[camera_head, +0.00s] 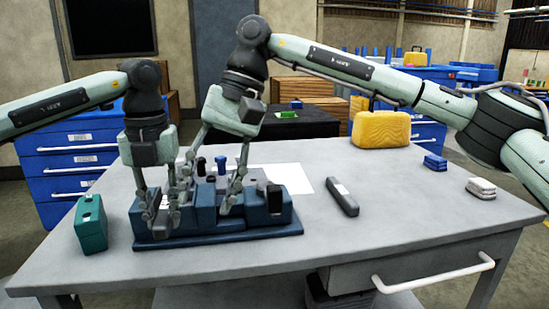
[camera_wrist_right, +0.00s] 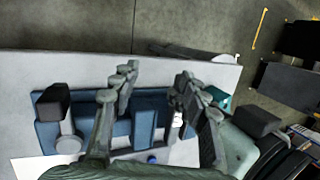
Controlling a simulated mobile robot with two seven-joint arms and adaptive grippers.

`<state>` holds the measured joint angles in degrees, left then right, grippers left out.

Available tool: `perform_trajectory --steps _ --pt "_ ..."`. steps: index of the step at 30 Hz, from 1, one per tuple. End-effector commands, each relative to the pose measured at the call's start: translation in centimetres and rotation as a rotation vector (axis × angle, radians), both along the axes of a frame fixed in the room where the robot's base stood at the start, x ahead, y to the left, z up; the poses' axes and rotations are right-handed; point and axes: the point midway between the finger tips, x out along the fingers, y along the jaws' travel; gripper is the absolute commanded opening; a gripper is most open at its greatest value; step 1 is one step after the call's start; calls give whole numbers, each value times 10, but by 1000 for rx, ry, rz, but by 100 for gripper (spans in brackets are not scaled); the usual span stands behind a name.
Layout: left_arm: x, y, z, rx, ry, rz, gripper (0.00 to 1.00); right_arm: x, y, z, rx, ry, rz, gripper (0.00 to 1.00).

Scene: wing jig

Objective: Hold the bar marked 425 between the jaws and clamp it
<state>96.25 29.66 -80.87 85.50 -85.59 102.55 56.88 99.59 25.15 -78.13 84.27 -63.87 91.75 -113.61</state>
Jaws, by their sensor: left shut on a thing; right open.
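The blue clamping fixture (camera_head: 206,230) sits on the table, with raised blocks as jaws; it also shows in the right wrist view (camera_wrist_right: 145,122). My left gripper (camera_head: 162,212) is shut at its left end on a bar with a pale patch (camera_head: 165,201), mostly hidden by the fingers. I cannot read a number on it. My right gripper (camera_head: 231,205) is open over the right half of the fixture, and its fingers (camera_wrist_right: 153,82) reach down either side of the blue blocks. I cannot tell whether they touch. A black handle (camera_head: 273,197) stands at the fixture's right end.
A dark bar with a white label (camera_head: 343,197) lies right of the fixture. A teal block (camera_head: 91,224) stands left. A yellow case (camera_head: 381,130), blue blocks (camera_head: 435,162) and grey blocks (camera_head: 481,188) are farther right. The front right tabletop is clear. The two grippers are close together.

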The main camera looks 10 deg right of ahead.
Motion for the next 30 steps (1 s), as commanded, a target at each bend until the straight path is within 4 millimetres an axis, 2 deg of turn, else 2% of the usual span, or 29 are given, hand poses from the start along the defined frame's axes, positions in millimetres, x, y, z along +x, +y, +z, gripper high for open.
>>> perform_trajectory --steps 1,3,6,9,14,24,30 --pt "0 0 1 -1 -3 0 0 11 -23 5 -77 -48 7 45" --pt "0 0 1 -1 -3 0 0 22 -50 10 -172 -100 22 45" --pt "0 0 1 -1 -2 0 0 32 -80 18 -275 -144 30 45" --pt "0 0 1 -1 -2 0 0 38 -100 25 -339 -165 35 45" --pt "0 0 1 -1 -3 0 0 41 -111 21 -378 -177 39 45" --pt "0 0 2 -1 -3 0 0 40 -111 -29 -376 -176 39 45" --pt "0 0 2 -1 -2 0 0 40 -111 -41 -374 -176 37 45"
